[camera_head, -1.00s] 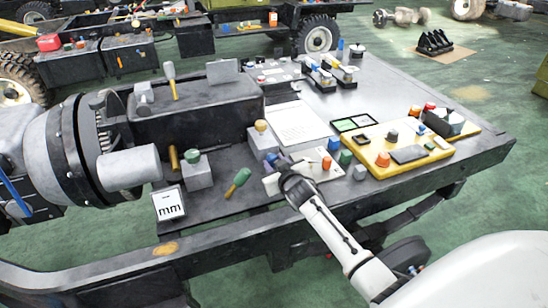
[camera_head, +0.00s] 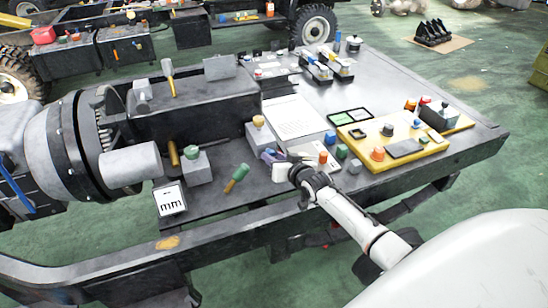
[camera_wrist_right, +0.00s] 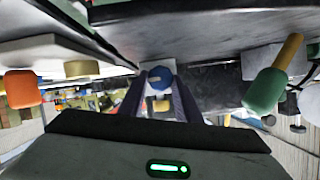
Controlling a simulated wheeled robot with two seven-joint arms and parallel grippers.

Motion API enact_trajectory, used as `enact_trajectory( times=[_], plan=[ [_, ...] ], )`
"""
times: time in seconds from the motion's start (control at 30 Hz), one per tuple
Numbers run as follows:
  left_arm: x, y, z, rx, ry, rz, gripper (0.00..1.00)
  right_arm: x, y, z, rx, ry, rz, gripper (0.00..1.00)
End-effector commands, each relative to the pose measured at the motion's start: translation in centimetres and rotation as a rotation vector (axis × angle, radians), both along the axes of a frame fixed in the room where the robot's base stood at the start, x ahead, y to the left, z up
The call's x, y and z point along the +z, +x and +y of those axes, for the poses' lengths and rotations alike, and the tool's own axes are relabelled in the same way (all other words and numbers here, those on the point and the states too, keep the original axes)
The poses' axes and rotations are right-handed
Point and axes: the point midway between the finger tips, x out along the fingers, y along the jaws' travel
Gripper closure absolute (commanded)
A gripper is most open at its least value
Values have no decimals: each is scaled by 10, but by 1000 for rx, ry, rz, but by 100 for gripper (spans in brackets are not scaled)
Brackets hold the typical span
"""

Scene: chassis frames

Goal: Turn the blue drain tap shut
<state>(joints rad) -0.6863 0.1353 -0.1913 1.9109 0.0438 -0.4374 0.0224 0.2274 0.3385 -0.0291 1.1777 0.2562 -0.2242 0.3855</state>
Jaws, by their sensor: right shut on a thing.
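The blue tap (camera_wrist_right: 159,77) shows as a round blue knob in the right wrist view, in front of a pale grey block (camera_wrist_right: 158,55). My right gripper (camera_wrist_right: 160,88) has its two dark fingers on either side of the knob, shut on it. In the head view my right gripper (camera_head: 279,160) reaches in from the lower right to the near side of the bench, by a small whitish block. There the gripper largely hides the tap, and its turn angle cannot be told. My left gripper is not in view.
A green-handled lever (camera_head: 236,179) and a grey block with a green knob (camera_head: 197,170) stand left of the gripper. A block with a tan knob (camera_head: 258,133) is behind it. An orange knob (camera_head: 323,158) and a yellow tray (camera_head: 372,164) are to the right.

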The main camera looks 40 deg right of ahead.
Motion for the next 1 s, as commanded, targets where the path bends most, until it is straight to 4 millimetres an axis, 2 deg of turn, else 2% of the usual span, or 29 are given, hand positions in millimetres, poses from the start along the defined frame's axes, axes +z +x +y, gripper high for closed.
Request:
enact_trajectory(
  times=[0.27,0.3,0.33,0.7,0.87,1.0],
  plan=[
    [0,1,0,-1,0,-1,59,-1,0,0,-2,7,1,92],
    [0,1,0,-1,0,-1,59,-1,0,0,-2,7,1,66],
    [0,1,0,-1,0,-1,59,-1,0,0,-2,6,1,62],
    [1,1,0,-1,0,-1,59,1,-4,1,-1,3,2,62],
    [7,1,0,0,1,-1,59,9,-22,3,-1,4,1,62],
    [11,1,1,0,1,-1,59,18,-47,6,-1,4,2,62]
  ],
)
